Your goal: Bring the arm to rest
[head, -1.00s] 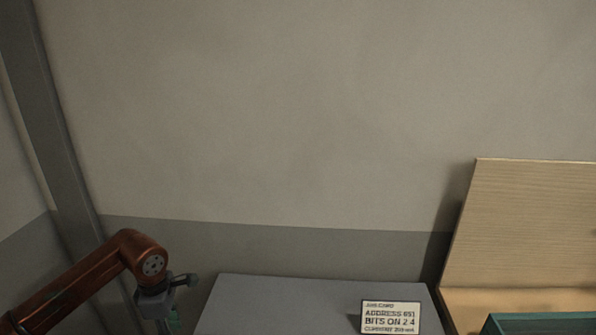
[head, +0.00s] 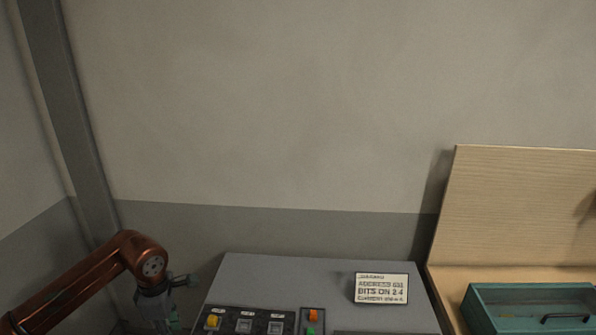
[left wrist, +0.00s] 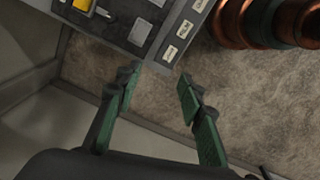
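My left arm comes in from the left in the head view, copper-coloured, with my left gripper (head: 168,318) hanging at its end, cut off by the bottom edge. The left wrist view shows my left gripper (left wrist: 158,82) with its two green-padded fingers apart and nothing between them. It is over the floor, beside the console's edge. The grey console (head: 290,274) stands right of my left arm in the head view; part of it also shows at the top of the left wrist view (left wrist: 150,40). My right gripper is in neither view.
A card (head: 381,288) reading "ADDRESS 651, BITS ON 2 4" stands on the console. Yellow (head: 213,320), orange (head: 313,315) and green controls sit at its front. A teal box (head: 530,306) with a dark handle lies right, before a wooden panel (head: 515,205). The floor (left wrist: 260,110) is bare.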

